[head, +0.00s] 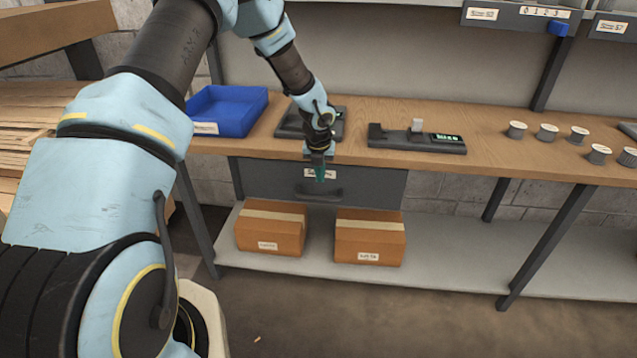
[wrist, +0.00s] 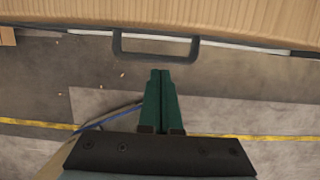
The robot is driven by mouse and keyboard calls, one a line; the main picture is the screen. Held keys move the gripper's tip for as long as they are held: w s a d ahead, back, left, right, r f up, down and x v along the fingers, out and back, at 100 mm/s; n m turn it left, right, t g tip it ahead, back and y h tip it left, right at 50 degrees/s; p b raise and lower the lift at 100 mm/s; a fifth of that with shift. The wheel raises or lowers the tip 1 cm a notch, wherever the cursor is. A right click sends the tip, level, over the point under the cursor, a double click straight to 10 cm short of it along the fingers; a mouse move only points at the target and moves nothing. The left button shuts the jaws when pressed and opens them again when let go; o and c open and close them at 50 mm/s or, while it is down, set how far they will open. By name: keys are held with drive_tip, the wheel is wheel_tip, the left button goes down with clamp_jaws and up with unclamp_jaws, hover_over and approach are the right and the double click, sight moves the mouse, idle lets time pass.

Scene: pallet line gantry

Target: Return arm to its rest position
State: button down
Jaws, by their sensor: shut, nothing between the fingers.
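My gripper (head: 319,174) points down in front of the grey drawer (head: 375,188) under the wooden workbench (head: 345,152). Its green fingers are together and hold nothing. In the wrist view the shut fingers (wrist: 160,78) show over the floor, just below the drawer handle (wrist: 155,57) in the picture. I cannot tell from these views whether the fingers touch the handle. My arm reaches from the left of the head view out to the bench's front edge.
On the bench are a blue bin (head: 228,112), a dark device with a small display (head: 417,139) and several grey spools (head: 547,132). Two cardboard boxes (head: 270,228) (head: 369,237) sit on the lower shelf (head: 455,262). The floor in front is mostly clear.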

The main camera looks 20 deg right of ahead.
drive_tip(key=d+v, duration=0.1)
drive_tip(key=v, duration=0.5)
drive_tip(key=s+a+r+n+y, duration=0.15)
drive_tip(key=a+r+n, duration=0.25)
drive_tip(key=a+n, duration=0.55)
drive_tip(key=s+a+r+n, duration=0.2)
drive_tip(key=a+r+n, duration=0.2)
drive_tip(key=a+n, duration=0.6)
drive_tip(key=s+a+r+n, duration=0.2)
drive_tip(key=s+a+n, duration=0.4)
drive_tip(key=n, duration=0.4)
drive_tip(key=s+a+r+n, duration=0.3)
drive_tip(key=s+a+n, duration=0.3)
drive_tip(key=a+n, duration=0.3)
drive_tip(key=shift+s+r+n+g, duration=0.2)
drive_tip(key=shift+s+n+g, duration=0.2)
drive_tip(key=shift+n, duration=0.65)
